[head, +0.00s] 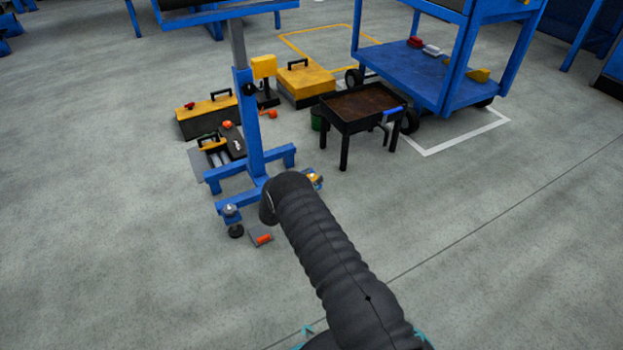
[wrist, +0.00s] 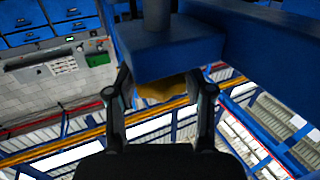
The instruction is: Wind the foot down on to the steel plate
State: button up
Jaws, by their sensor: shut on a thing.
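A blue stand (head: 252,125) on a splayed base shows in the head view. One leg end has a silvery fitting and a dark round foot (head: 236,231) near the floor. A small grey plate (head: 256,231) with an orange mark lies beside that foot. Another leg end carries a yellow-topped fitting (head: 315,179), partly behind my arm. In the wrist view my gripper (wrist: 166,88) is shut on a yellow part (wrist: 160,91) just beneath a blue block (wrist: 170,52). My gripper is hidden by my arm in the head view, and the foot's underside cannot be seen.
A black tray table (head: 362,105) and a blue trolley (head: 425,75) stand behind to the right. Toolboxes (head: 208,116) and a yellow case (head: 305,82) stand behind the stand. The floor to the left and right front is clear.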

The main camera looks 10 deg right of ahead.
jog(key=shift+m+g+h, duration=1.1)
jog(key=shift+m+g, duration=0.2)
jog(key=shift+g, duration=0.2)
jog(key=shift+d+r+m+g+h, duration=0.1)
jog(key=shift+m+g+h, duration=0.2)
jog(key=shift+m+g, duration=0.3)
jog(key=o, duration=1.1)
jog(key=shift+d, duration=0.1)
jog(key=shift+a, duration=0.2)
jog(key=shift+r, duration=0.25)
notch_tip(320, 180, up, 9)
jog(key=shift+r, duration=0.2)
